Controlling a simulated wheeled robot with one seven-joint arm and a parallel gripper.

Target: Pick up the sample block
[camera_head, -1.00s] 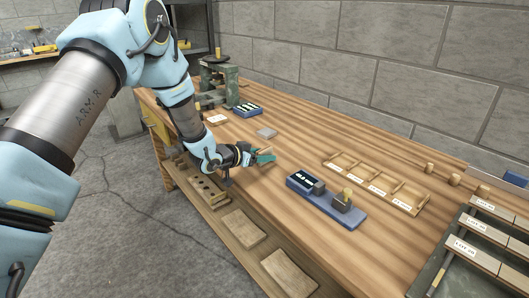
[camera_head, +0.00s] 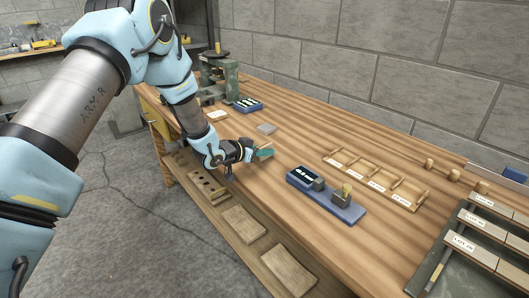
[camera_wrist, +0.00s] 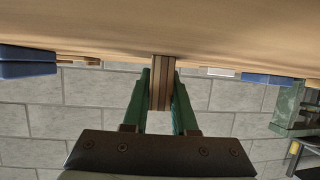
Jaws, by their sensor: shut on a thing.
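My gripper (camera_head: 261,153) is low over the near left part of the workbench in the head view. In the wrist view its two green fingers (camera_wrist: 160,105) are shut on a small brown block with layered stripes, the sample block (camera_wrist: 162,80). The block sticks out past the fingertips, towards the bench surface. In the head view only a small bit of the block shows at the fingertips. I cannot tell whether the block touches the bench.
The wooden workbench (camera_head: 290,150) bears a blue gauge (camera_head: 325,195) right of my gripper and a divided wooden tray (camera_head: 375,180) behind it. A grey square plate (camera_head: 267,128) lies behind my gripper. Labelled racks (camera_head: 480,240) stand at right. Bare wood surrounds my gripper.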

